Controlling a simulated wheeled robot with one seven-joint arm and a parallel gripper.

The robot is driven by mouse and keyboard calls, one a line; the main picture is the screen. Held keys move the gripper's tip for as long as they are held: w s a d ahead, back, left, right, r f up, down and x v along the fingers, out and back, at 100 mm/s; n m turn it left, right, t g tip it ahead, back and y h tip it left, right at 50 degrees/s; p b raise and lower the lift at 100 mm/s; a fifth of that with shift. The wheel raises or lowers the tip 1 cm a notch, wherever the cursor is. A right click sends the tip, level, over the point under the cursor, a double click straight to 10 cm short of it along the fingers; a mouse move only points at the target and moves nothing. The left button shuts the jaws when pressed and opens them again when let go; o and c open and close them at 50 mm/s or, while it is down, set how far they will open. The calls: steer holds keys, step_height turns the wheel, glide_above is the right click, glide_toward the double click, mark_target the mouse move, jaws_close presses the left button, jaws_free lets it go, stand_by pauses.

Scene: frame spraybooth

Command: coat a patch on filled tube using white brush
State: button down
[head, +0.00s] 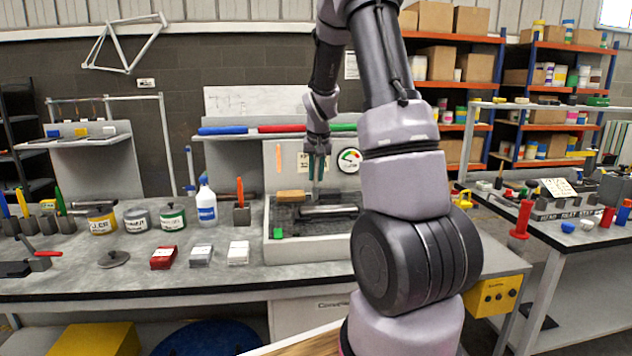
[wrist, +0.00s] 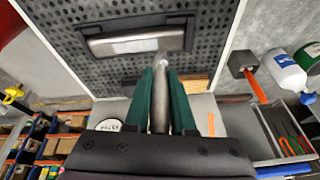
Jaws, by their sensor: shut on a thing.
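My gripper (wrist: 161,100) is shut on the white brush (wrist: 162,63), which has a grey handle and a pale tip between the green fingers. In the head view my gripper (head: 316,170) points down over the booth tray. The filled tube (wrist: 110,48) is a grey tube lying in a dark cradle on the perforated floor, with a paler patch (wrist: 135,46) along its middle. It also shows in the head view (head: 332,212). In the wrist view the brush tip appears just below the tube's right part; I cannot tell whether they touch.
A wooden block (head: 290,196) lies on the tray's left, with a small green block (head: 277,233) at its front. Left of the booth stand a blue-and-white bottle (head: 206,202), an orange-handled tool in a dark block (head: 241,212) and paint tins (head: 172,217). A gauge (head: 349,160) is on the back panel.

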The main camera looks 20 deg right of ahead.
steer(key=shift+a+r, duration=0.15)
steer(key=shift+r, duration=2.8)
steer(key=shift+s, duration=0.1)
